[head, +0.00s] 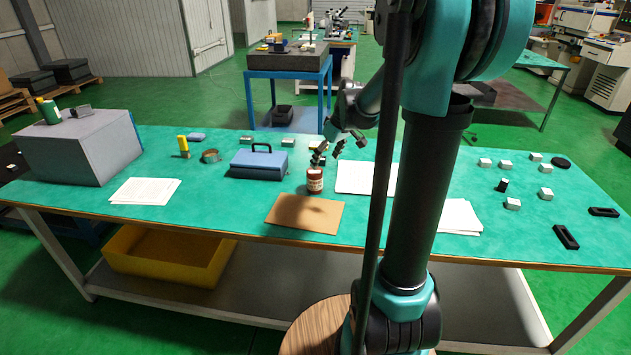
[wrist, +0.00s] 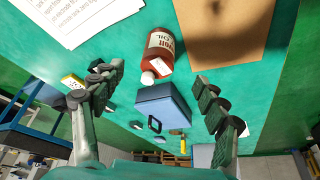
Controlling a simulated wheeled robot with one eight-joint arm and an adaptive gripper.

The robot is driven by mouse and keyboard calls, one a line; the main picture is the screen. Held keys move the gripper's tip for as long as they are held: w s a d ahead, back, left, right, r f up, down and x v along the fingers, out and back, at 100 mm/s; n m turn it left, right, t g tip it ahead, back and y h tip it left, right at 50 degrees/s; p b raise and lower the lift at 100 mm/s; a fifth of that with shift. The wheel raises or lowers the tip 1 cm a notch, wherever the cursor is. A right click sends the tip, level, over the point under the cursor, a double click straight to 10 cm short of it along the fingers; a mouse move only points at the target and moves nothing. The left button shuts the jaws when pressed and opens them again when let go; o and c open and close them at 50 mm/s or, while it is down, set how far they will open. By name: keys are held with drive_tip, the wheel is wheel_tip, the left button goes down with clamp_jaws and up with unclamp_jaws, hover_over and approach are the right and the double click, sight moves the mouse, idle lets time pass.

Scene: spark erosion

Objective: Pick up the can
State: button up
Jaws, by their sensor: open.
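The can (head: 314,181) is a small red-brown container with a pale label, upright on the green bench top just behind a brown board. In the wrist view the can (wrist: 161,52) shows its label with the word OIL and a white cap. My gripper (head: 336,150) is above and slightly right of the can, its fingers spread. In the wrist view my gripper (wrist: 155,82) is open and empty, with the can showing ahead between and past the two fingertips. No finger visibly touches it.
The brown board (head: 304,213) lies in front of the can. A blue box (head: 258,164) with a handle stands to its left. White papers (head: 352,178) lie to the right. A grey block (head: 80,150) stands at the left end. Small metal blocks are scattered at right.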

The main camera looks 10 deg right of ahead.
sight(319, 173)
drive_tip(key=x, duration=0.7)
drive_tip(key=shift+w+a+f, duration=0.15)
drive_tip(key=shift+a+f, duration=0.05)
drive_tip(key=x, duration=0.3)
drive_tip(key=shift+w+a+f, duration=0.15)
drive_tip(key=shift+w+f, duration=0.05)
drive_tip(key=shift+w, duration=0.25)
drive_tip(key=shift+w+a+f, duration=0.15)
drive_tip(key=shift+f, duration=0.45)
drive_tip(key=c, duration=1.5)
